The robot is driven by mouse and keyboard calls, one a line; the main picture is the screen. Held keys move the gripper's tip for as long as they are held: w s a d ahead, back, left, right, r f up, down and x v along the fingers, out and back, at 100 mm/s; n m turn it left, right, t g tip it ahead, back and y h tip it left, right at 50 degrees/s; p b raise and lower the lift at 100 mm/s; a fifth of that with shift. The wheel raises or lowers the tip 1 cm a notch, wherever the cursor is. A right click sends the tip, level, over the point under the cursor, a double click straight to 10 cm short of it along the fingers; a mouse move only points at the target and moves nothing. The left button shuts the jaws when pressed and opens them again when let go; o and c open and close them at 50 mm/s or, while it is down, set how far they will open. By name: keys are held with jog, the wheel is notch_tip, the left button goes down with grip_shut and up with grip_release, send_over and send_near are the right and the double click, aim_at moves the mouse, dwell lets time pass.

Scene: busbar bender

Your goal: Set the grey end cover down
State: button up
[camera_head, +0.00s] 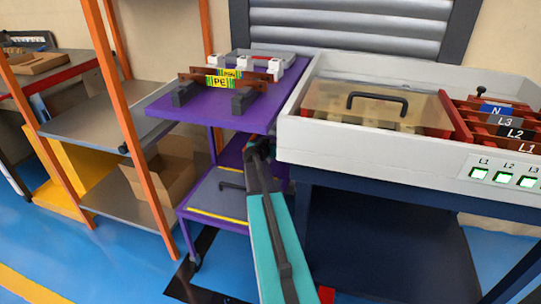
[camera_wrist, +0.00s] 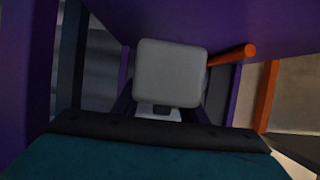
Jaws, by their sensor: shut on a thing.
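The grey end cover (camera_wrist: 170,72) shows in the wrist view as a rounded, nearly square grey block. My gripper (camera_wrist: 163,112) is shut on it, with dark finger parts at either side below it. In the head view my teal arm reaches forward and its dark end (camera_head: 258,148) is at the purple cart's right side, below the level of its top. I cannot make out the end cover in the head view. Whether it touches any surface is not clear.
The purple cart (camera_head: 165,108) carries a busbar assembly labelled PE (camera_head: 219,82) on top. Its lower shelf holds a grey panel (camera_head: 212,203) with a black handle. A white cabinet (camera_head: 350,140) stands close at the right, an orange-framed rack (camera_head: 130,120) at the left.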

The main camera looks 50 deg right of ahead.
jog(key=shift+f+b, duration=0.9)
jog(key=shift+f, duration=1.6)
jog(key=shift+f, duration=0.1)
jog(key=o, duration=1.1)
jog(key=shift+c, duration=0.2)
jog(key=shift+p+v, duration=0.95)
jog(key=shift+v, duration=5.1)
jog(key=shift+r, duration=0.25)
